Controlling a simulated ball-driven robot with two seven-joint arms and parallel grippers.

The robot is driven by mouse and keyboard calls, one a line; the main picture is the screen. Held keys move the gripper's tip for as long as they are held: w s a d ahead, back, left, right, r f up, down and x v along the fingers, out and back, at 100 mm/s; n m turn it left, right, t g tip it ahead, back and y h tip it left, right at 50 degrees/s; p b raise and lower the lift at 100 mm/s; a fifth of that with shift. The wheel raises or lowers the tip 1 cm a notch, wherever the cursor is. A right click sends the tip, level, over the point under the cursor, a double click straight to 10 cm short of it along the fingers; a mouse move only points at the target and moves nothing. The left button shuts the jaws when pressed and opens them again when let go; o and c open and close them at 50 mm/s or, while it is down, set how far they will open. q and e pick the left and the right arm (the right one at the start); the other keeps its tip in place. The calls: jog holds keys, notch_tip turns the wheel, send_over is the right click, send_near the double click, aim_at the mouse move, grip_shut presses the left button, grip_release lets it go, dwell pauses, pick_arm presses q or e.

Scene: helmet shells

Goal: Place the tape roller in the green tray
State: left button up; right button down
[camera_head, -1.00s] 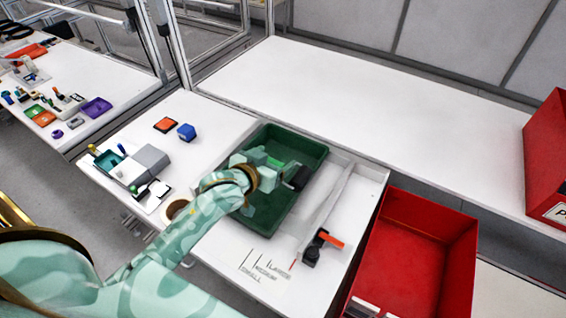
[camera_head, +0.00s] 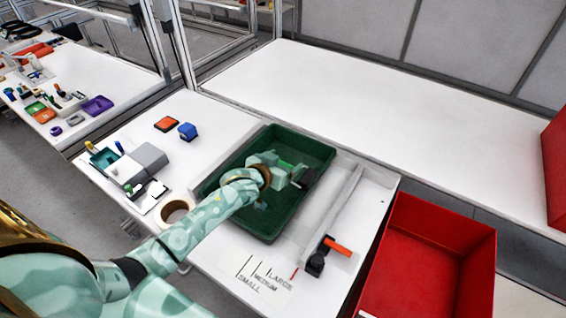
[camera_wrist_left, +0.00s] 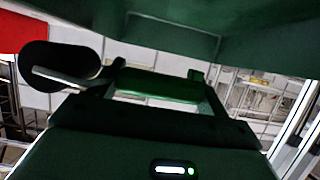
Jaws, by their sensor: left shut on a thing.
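The green tray (camera_head: 243,223) lies on the white table in the middle of the head view; part of it also shows at the top of the left wrist view (camera_wrist_left: 180,40). My left gripper (camera_head: 292,169) is over the tray's inside, towards its far right part. It is shut on the tape roller (camera_head: 306,179), which has a black roller end. In the left wrist view its green handle (camera_wrist_left: 155,84) lies across between the fingers, with the black roller (camera_wrist_left: 60,66) to the left. I cannot tell whether the roller touches the tray floor. My right gripper is not in view.
A clear-walled channel (camera_head: 335,200) and an orange-handled black tool (camera_head: 336,246) lie right of the tray. A red bin (camera_head: 425,262) stands further right. A tape ring (camera_head: 174,212) and a grey box (camera_head: 149,159) are to the left. A blue block (camera_head: 187,131) lies behind.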

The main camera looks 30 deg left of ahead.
pick_arm(q)
jog(key=shift+f, duration=0.6)
jog(key=o, duration=1.1)
jog(key=shift+c, duration=0.2)
jog(key=shift+r, duration=0.15)
jog(key=shift+s+r+p, duration=0.35)
jog(key=shift+s+r, duration=0.15)
jog(key=shift+r, duration=0.3)
jog(key=d+p+v, duration=0.1)
jog(key=p+v, duration=0.2)
jog(key=v, duration=0.7)
jog(key=shift+s+a, duration=0.45)
jog(key=shift+a, duration=0.1)
